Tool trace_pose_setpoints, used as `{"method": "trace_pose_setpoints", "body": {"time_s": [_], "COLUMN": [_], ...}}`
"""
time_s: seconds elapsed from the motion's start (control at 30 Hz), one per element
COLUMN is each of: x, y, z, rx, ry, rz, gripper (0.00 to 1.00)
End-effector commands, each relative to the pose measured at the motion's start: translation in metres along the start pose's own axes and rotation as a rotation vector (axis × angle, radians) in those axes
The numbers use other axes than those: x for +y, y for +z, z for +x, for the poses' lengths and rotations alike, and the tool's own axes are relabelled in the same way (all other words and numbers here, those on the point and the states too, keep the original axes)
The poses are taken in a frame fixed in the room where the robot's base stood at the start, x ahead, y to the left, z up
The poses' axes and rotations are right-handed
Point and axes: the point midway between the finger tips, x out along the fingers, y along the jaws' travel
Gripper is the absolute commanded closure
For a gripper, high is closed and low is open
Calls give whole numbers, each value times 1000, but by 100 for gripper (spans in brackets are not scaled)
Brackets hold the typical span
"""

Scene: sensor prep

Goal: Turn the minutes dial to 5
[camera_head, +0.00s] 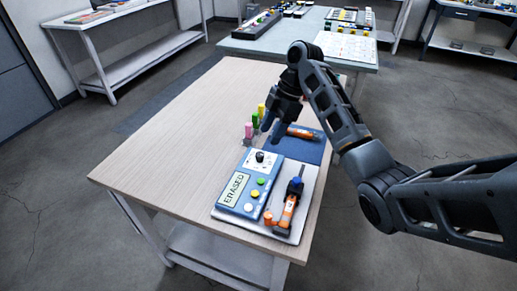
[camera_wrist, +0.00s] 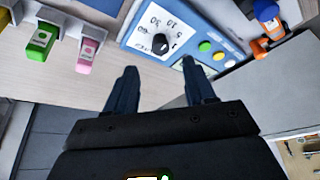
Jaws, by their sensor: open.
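The minutes dial is a black knob (camera_head: 260,156) on a white numbered face, at the top of a blue panel (camera_head: 237,206) on the table. A small display on the panel reads "ERASED". In the wrist view the black knob (camera_wrist: 160,44) is ahead of the fingers, with numbers such as 5, 10 and 30 around it. I cannot tell its exact setting. My gripper (camera_head: 272,137) is above the table, behind the panel in the head view. In the wrist view my gripper (camera_wrist: 160,82) is open, its fingers apart and empty, not touching the knob.
Green (camera_wrist: 40,40) and pink (camera_wrist: 88,50) tagged items stand in a holder beside the panel. Yellow, green and white buttons are on the panel. An orange and black tool (camera_head: 288,208) lies right of it; another orange item (camera_head: 301,133) rests on a blue mat (camera_head: 308,152). The table's left is clear.

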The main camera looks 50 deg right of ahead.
Motion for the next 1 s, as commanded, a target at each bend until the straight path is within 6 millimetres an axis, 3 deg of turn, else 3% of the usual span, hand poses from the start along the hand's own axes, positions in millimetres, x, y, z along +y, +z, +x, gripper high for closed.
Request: {"method": "trace_pose_setpoints", "body": {"time_s": [0.43,0.8,1.0], "x": [0,0,0], "y": [-1,-1,-1], "z": [60,68,67], "rx": [0,0,0], "ry": [-1,0,0], "rz": [0,0,0], "gripper": [46,46,64]}}
